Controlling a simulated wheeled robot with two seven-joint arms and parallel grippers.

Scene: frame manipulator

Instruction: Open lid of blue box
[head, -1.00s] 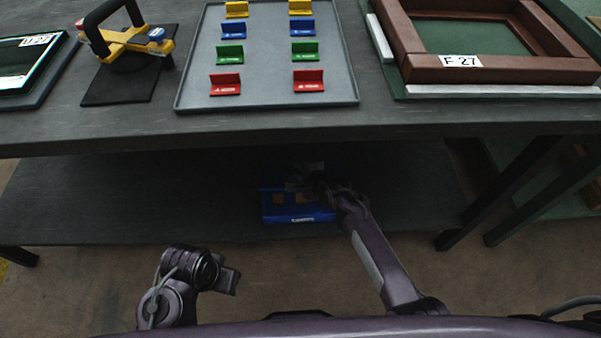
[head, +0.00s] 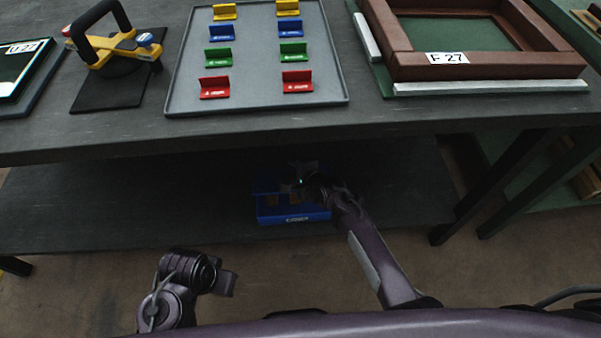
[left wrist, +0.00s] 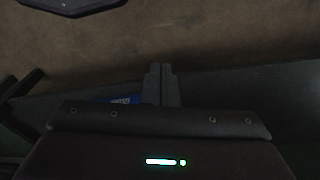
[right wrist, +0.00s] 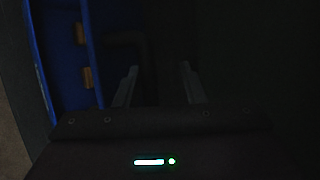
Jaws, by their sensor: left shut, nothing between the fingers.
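The blue box (head: 292,219) sits on the dark lower shelf under the table, with a pale label on its front. Brownish pieces show at its top. My right gripper (head: 303,170) is over the box's back right part; in the right wrist view its fingers (right wrist: 158,76) are apart, with no object clearly between them. There the blue box (right wrist: 62,60) lies to the left, with two brown pieces. The lid's position is too dark to tell. My left gripper (left wrist: 160,72) is shut and empty, away from the box; a blue sliver (left wrist: 122,100) shows behind it.
The tabletop (head: 130,128) overhangs the shelf (head: 120,210). On it are a grey tray (head: 258,98) of coloured holders, a brown frame (head: 490,66) marked F 27, and a yellow tool with a black handle (head: 115,46). The shelf left of the box is clear.

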